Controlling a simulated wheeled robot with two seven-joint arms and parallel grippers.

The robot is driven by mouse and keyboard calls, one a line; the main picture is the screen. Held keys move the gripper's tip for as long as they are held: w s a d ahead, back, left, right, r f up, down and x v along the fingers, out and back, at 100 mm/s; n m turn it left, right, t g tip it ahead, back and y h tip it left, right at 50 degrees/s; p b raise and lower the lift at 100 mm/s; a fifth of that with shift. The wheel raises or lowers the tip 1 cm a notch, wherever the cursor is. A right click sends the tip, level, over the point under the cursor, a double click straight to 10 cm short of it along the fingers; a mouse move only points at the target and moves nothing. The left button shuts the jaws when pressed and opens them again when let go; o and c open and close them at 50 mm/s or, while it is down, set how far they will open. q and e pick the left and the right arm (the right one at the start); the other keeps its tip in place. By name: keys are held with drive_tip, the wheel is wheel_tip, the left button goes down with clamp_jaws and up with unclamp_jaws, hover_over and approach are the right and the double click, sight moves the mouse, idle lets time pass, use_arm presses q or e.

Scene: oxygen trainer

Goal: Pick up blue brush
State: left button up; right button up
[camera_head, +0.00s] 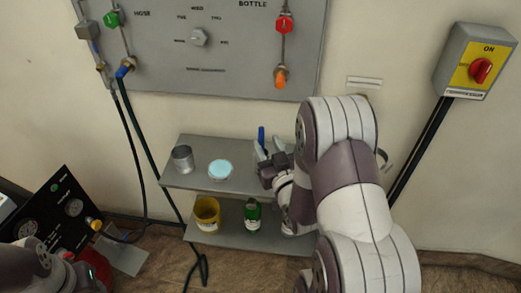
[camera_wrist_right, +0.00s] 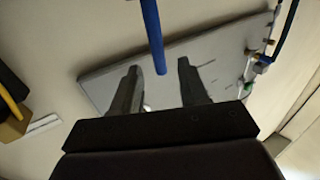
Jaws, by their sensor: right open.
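The blue brush (camera_head: 262,135) stands upright at the upper shelf, and its lower part is hidden behind my right gripper in the head view. My right gripper (camera_head: 268,149) is open at the brush, above the shelf's right part. In the right wrist view the blue handle (camera_wrist_right: 152,36) comes down from the top edge, and its end lies between the two fingers of the open gripper (camera_wrist_right: 158,72). I cannot tell whether a finger touches it. My left arm shows at the lower left, but its gripper is not in view.
The upper shelf (camera_head: 212,187) holds a metal cup (camera_head: 182,158) and a white tub with light-blue top (camera_head: 220,169). The lower shelf (camera_head: 228,238) holds a yellow pot (camera_head: 207,214) and a green bottle (camera_head: 252,214). A grey panel (camera_head: 228,84) hangs behind; a switch box (camera_head: 462,55) is right.

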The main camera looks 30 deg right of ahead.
sight(262, 135)
drive_tip(key=w, duration=0.3)
drive_tip(key=w+d, duration=0.1)
drive_tip(key=w, duration=0.1)
drive_tip(key=shift+w+r+p, duration=0.15)
drive_tip(key=shift+w+p, duration=0.05)
drive_tip(key=shift+p, duration=0.1)
drive_tip(key=shift+s, duration=0.1)
clamp_jaws()
